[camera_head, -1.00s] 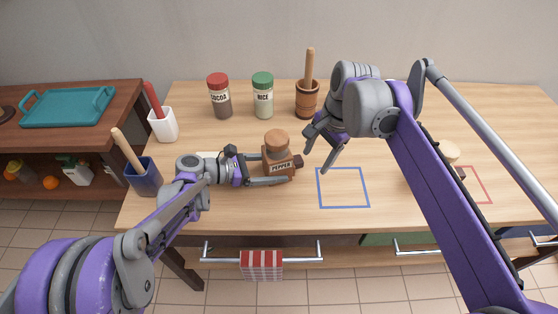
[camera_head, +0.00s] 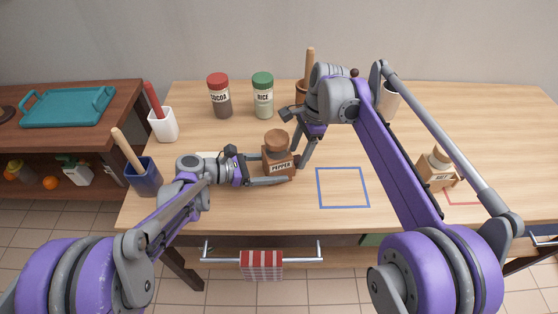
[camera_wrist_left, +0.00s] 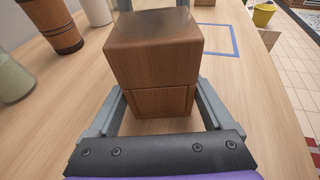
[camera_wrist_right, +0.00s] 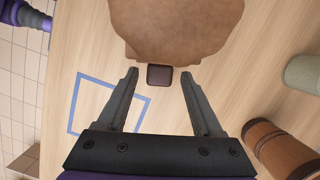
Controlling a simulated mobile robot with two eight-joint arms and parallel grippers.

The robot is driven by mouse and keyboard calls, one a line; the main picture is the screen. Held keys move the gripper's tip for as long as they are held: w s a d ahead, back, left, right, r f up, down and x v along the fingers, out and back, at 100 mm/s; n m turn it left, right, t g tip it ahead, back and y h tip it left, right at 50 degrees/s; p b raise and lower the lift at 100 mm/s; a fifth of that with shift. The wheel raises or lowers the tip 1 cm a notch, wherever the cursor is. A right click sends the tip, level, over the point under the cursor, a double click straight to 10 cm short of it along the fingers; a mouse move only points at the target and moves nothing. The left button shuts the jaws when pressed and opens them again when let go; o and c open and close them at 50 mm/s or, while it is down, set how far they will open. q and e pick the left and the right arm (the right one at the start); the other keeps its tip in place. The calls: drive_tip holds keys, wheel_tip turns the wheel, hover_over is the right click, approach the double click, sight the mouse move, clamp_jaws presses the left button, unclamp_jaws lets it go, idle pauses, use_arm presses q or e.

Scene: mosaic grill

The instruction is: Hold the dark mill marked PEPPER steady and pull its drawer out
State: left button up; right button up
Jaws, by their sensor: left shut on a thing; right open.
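The dark PEPPER mill (camera_head: 278,161) stands upright on the table, with a round brown top. My left gripper (camera_head: 268,168) is shut on its body from the left; in the left wrist view the fingers flank the wooden body (camera_wrist_left: 155,60) low down. My right gripper (camera_head: 300,148) is at the mill's right side. In the right wrist view its open fingers (camera_wrist_right: 160,78) stand either side of the small dark drawer knob (camera_wrist_right: 159,75), with a gap on each side. The mill's round top (camera_wrist_right: 175,25) hides part of the body there. The drawer front is hidden in the head view.
A blue outlined square (camera_head: 342,188) lies right of the mill. A lighter mill (camera_head: 436,170) stands at the right by a red outline (camera_head: 462,197). COCOA (camera_head: 219,98) and RICE (camera_head: 263,97) jars and a wooden mortar (camera_head: 300,92) stand behind.

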sight(299, 158)
drive_tip(key=shift+d+x, duration=0.2)
drive_tip(key=shift+x, duration=0.7)
drive_tip(key=shift+d+x, duration=0.2)
drive_tip(key=shift+x, duration=0.75)
drive_tip(key=shift+w+f, duration=0.1)
drive_tip(key=shift+w, duration=0.05)
clamp_jaws()
